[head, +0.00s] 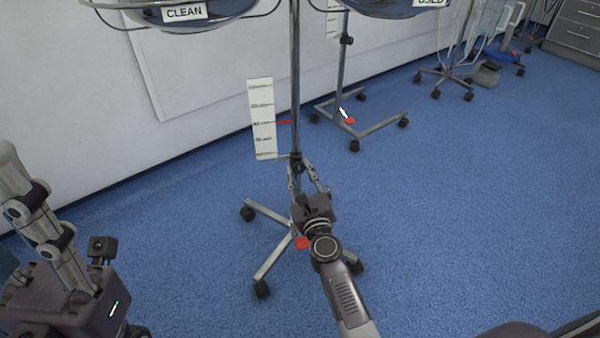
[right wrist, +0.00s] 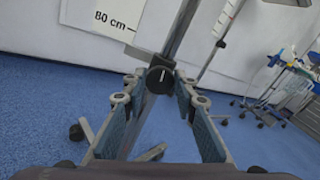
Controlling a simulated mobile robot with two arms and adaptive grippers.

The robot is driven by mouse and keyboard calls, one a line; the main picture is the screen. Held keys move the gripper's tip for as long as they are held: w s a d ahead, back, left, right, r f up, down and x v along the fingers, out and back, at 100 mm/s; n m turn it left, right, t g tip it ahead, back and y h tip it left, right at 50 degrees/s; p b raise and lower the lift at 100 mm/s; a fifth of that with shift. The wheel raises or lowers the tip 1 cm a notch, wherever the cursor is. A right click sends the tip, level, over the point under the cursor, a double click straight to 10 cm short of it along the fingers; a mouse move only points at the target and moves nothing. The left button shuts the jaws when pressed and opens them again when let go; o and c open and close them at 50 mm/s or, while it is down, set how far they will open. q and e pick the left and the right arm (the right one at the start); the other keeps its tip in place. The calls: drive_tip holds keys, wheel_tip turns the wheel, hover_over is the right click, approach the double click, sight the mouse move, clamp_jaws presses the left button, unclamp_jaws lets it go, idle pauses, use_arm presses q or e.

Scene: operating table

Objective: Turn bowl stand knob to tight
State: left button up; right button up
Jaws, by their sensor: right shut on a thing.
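The bowl stand is a grey pole (head: 295,90) on a wheeled base, with a bowl (head: 190,12) marked CLEAN at the top. Its round black knob (right wrist: 160,79), with a light line across its face, sits on the pole; in the head view the knob area (head: 297,160) is small and partly hidden. My right gripper (head: 301,168) reaches up to it from below. Its fingers close in on both sides of the knob in the right wrist view (right wrist: 158,86). My left gripper (head: 40,220) is at the lower left, away from the stand, and its fingertips are not clear.
A white height scale (head: 262,120) stands beside the pole, with a red pointer (head: 285,122) at it. A second wheeled stand (head: 342,80) with a bowl marked USED is behind, to the right. A wall is at the back left. Blue floor (head: 470,190) on the right is open.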

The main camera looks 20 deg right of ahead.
drive_tip(key=shift+f, duration=0.1)
drive_tip(key=o, duration=1.2)
drive_tip(key=shift+c, duration=0.2)
drive_tip(key=s+a, duration=0.1)
drive_tip(key=s, duration=1.1)
